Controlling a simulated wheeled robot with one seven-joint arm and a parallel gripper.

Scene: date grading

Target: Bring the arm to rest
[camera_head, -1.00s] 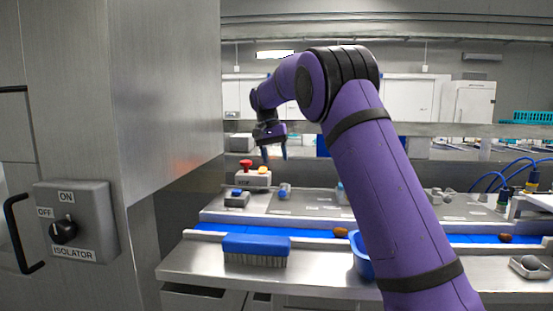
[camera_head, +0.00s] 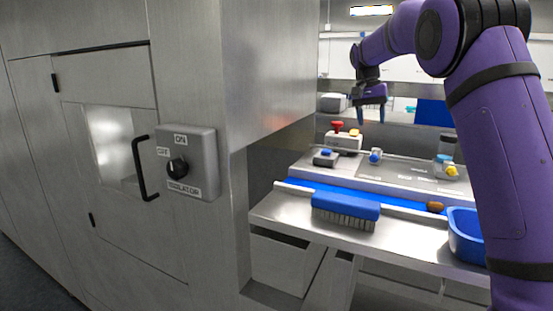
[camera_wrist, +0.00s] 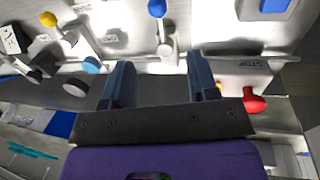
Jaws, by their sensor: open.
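My arm is purple with black bands and arches over the right side of the head view. My gripper (camera_head: 371,113) hangs in the air above the far side of the bench, fingers apart and empty. In the wrist view my gripper (camera_wrist: 160,85) shows two dark blue fingers spread with nothing between them. A stop box with a red button (camera_head: 338,127) stands on the bench below and left of the gripper. The red button also shows in the wrist view (camera_wrist: 256,103), right of the fingers. No contact with anything is visible.
A steel cabinet with an isolator switch (camera_head: 178,168) stands close on the left. A blue brush (camera_head: 345,207) lies on the bench's front ledge, beside the blue conveyor belt (camera_head: 395,203), which carries a brown date (camera_head: 435,207). A blue tub (camera_head: 464,235) sits at right.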

